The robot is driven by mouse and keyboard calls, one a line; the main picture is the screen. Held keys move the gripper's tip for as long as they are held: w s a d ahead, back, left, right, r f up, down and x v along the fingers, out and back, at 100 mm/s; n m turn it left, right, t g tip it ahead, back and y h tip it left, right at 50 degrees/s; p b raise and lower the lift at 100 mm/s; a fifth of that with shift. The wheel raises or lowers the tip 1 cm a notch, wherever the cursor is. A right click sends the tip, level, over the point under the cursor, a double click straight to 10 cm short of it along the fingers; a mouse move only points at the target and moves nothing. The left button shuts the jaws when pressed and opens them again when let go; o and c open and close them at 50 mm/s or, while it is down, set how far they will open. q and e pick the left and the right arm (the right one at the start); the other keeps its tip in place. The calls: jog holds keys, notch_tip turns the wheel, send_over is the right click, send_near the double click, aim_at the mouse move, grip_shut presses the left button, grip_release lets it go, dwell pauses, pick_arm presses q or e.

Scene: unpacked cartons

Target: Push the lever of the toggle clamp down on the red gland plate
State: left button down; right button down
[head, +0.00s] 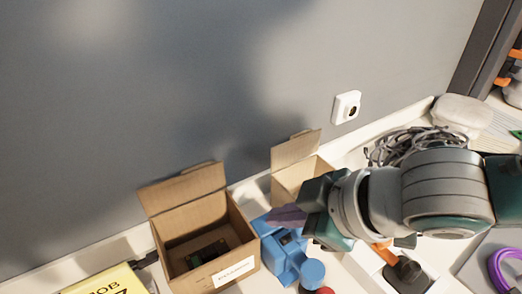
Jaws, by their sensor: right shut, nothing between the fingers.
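My right gripper (288,215) comes in from the right, its purplish fingers shut and empty. They are above or in front of a blue device (283,252) with a round blue knob (313,271); I cannot tell whether they touch it. A small red piece (325,290) shows below the knob at the bottom edge, mostly cut off; I cannot tell whether it is the gland plate. An orange lever-like part (384,253) shows below my right arm, beside a dark round-topped part (407,270). I cannot clearly make out the toggle clamp. My left gripper is not in view.
An open carton (243,269) with a dark green item inside stands left of the blue device. A second open carton (290,177) is behind my gripper. Grey cables (405,143) lie by the wall, a purple ring (497,270) at right, a yellow box (105,284) at lower left.

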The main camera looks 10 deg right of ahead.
jog(key=shift+s+d+f, duration=0.3)
jog(key=shift+s+d, duration=0.25)
jog(key=shift+d, duration=0.3)
